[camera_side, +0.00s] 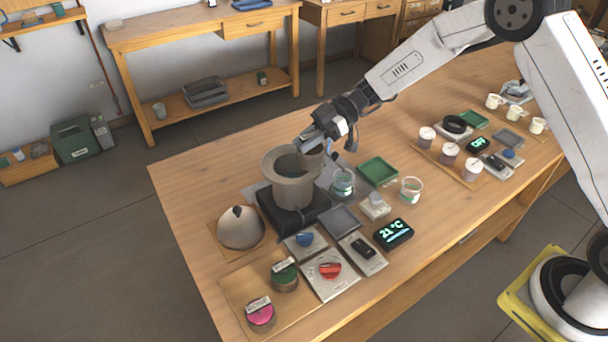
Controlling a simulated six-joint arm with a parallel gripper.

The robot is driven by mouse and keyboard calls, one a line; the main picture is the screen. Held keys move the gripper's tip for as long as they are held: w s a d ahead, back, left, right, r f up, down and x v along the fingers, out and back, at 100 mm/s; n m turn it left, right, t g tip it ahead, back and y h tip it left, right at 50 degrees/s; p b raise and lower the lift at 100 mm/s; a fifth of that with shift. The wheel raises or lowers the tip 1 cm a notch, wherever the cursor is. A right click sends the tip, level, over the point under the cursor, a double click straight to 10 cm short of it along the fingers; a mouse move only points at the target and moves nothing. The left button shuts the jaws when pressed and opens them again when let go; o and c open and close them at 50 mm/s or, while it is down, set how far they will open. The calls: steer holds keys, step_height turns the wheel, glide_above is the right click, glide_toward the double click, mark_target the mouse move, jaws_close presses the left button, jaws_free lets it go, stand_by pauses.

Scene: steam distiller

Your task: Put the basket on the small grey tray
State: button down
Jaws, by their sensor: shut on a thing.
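My gripper (310,145) is over the right side of the wide mouth of a grey-beige pot (292,192). It is shut on a grey piece that I take to be the basket (312,159), at the pot's right rim. Most of the basket is hidden by the fingers and rim, so I cannot tell how far it is inside the pot. The small grey tray (340,219) lies on the table to the right of the pot's black base (272,214), and looks empty.
A glass jar (343,184) stands just right of the pot, close to the grey tray. A green tray (378,170), a white cup (411,190) and a temperature display (394,234) are farther right. A domed lid (241,229) is at left; knob panels (330,275) are in front.

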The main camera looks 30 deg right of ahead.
steer(key=w+a+f, duration=0.1)
steer(key=w+f, duration=0.3)
steer(key=f, duration=0.1)
steer(key=shift+w, duration=0.3)
steer(key=shift+a+f, duration=0.1)
steer(key=shift+w+f, duration=0.25)
steer(key=shift+f, duration=0.7)
steer(key=shift+w+f, duration=0.25)
steer(key=shift+f, duration=0.7)
steer(key=shift+f, duration=0.2)
steer(key=c, duration=0.6)
jaws_free()
